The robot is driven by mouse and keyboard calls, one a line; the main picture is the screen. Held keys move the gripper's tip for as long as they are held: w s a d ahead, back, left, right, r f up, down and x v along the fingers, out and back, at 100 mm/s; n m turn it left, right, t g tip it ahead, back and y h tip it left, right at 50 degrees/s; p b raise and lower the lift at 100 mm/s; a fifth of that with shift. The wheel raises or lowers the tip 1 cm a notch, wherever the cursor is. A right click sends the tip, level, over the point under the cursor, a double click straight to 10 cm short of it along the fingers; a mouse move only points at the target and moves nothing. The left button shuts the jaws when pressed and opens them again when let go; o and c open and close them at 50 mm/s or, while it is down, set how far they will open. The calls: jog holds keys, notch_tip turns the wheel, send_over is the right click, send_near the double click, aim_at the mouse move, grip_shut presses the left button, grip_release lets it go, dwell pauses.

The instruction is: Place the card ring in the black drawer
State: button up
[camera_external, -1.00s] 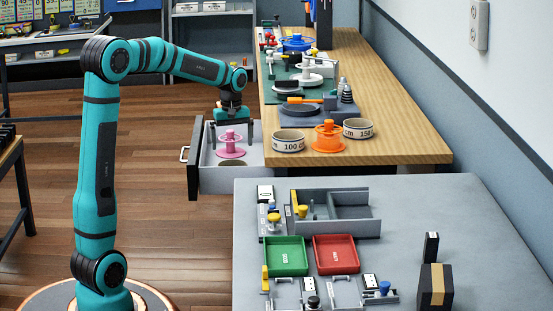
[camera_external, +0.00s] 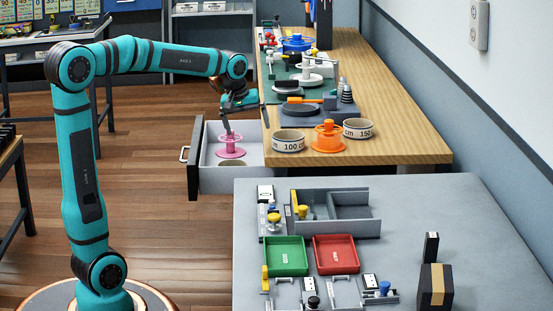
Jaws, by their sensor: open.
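The black-fronted drawer (camera_external: 193,160) is pulled out from the left side of the wooden table. Inside it stand a pink flanged spool (camera_external: 231,146) and, in front of it, a flat brownish round piece (camera_external: 232,163), partly hidden. I cannot tell for sure which thing is the card ring. Two white bands, one marked 100 (camera_external: 288,142) and one marked 150 (camera_external: 358,129), lie on the table's near end. My gripper (camera_external: 246,125) is open and tilted above the drawer. One finger reaches down close to the pink spool's top; I cannot tell whether they touch.
An orange spool (camera_external: 327,138) stands between the white bands. A dark pad (camera_external: 318,116) with a black disc and orange-handled tool lies behind. The grey table (camera_external: 400,230) in front carries a green tray (camera_external: 286,255), a red tray (camera_external: 336,254) and a taped box (camera_external: 435,288).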

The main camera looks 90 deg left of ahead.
jog(key=d+r+m+t+y, duration=0.1)
jog(key=d+r+m+t, duration=0.4)
jog(key=d, duration=0.6)
jog(key=d+r+m+t, duration=0.25)
jog(key=d+r, duration=0.35)
jog(key=d, duration=0.5)
jog(key=s+d+r+m+t+h, duration=0.1)
jog(key=s+d+r+m+t, duration=0.2)
jog(key=s+d, duration=0.3)
jog(key=s+d+r+m+t+h, duration=0.2)
jog(key=s+d+r+m+t, duration=0.2)
jog(key=d, duration=0.6)
jog(key=s+r+m, duration=0.1)
jog(key=s+m, duration=0.1)
jog(key=shift+s, duration=0.35)
